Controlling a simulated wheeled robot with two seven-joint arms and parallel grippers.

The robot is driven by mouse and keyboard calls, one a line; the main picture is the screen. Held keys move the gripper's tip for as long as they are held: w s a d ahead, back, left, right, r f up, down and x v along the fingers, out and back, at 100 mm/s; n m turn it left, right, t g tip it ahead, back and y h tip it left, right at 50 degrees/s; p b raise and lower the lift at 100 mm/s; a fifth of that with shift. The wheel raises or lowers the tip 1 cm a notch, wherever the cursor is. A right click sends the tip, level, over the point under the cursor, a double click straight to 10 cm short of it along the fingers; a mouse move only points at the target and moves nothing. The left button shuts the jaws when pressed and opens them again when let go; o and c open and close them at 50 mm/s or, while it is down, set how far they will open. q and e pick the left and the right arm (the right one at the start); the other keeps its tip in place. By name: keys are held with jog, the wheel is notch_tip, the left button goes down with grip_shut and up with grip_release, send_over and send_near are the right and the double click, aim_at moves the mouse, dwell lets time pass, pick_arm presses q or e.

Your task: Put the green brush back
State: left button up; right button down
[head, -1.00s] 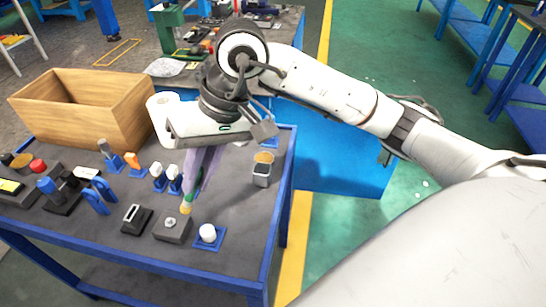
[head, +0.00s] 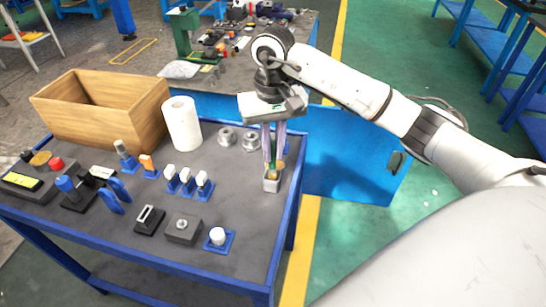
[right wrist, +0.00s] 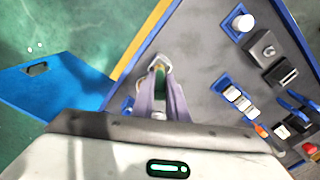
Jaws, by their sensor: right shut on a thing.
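The green brush (head: 273,158) is upright between the fingers of my right gripper (head: 273,163), which points down and is shut on it. My left gripper is not in view.
A wooden box (head: 100,112) and a white paper roll (head: 182,123) stand at the back left. White switches (head: 187,181) and a grey block with a knob (head: 183,228) stand further left and in front.

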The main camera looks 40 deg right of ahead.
aim_at(273, 173)
notch_tip(273, 173, down, 3)
jog(key=shift+r, duration=0.2)
jog(key=shift+f, duration=0.3)
jog(key=c, duration=1.7)
grip_release()
jog(key=shift+c, duration=0.2)
jog(key=shift+r, duration=0.2)
notch_tip(273, 173, up, 10)
jog(key=shift+r, duration=1)
jog(key=shift+s+f, duration=0.1)
